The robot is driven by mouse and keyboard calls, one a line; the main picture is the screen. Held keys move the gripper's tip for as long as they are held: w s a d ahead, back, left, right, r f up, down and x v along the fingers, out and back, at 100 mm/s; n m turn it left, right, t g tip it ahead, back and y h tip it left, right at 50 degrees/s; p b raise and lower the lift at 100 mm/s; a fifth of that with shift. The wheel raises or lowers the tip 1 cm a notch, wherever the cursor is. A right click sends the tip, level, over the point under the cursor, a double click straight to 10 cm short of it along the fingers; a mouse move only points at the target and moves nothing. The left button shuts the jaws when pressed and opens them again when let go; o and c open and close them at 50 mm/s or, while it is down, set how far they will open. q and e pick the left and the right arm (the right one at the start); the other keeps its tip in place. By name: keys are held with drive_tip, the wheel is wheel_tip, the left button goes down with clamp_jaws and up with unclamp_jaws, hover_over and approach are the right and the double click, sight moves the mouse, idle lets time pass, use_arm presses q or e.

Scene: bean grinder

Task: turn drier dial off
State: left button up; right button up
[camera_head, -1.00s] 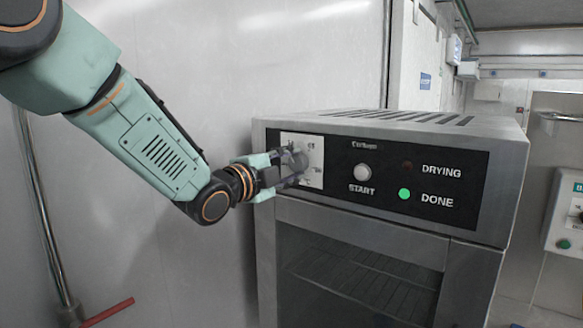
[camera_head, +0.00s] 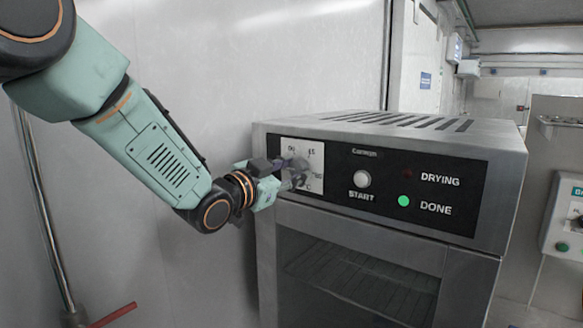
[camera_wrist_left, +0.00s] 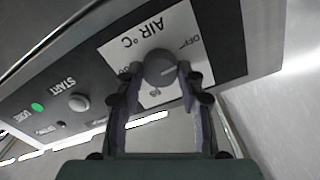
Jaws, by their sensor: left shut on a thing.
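The drier (camera_head: 400,230) is a grey metal box with a black control panel. Its grey round dial (camera_wrist_left: 160,68) sits on a white plate marked "AIR °C" and "OFF" in the left wrist view. A short pale mark on the dial's face points to one side, not clearly at the OFF label. My left gripper (camera_wrist_left: 160,88) is shut on the dial, one finger on each side. In the head view my left gripper (camera_head: 291,172) hides most of the dial. My right gripper is in neither view.
A START button (camera_head: 362,179) and a lit green DONE lamp (camera_head: 404,201) are on the panel right of the dial; the DRYING lamp (camera_head: 404,173) is dark. A bare metal wall (camera_head: 240,70) stands behind my arm. A red handle (camera_head: 112,315) is low at left.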

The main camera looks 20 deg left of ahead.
use_arm(q)
drive_tip(key=shift+f+n+p, duration=0.3)
drive_tip(key=shift+n, duration=0.8)
drive_tip(key=shift+s+f, duration=0.1)
drive_tip(key=o, duration=1.2)
drive_tip(key=shift+a+r, duration=0.1)
drive_tip(key=shift+r, duration=0.15)
drive_tip(key=shift+c, duration=0.2)
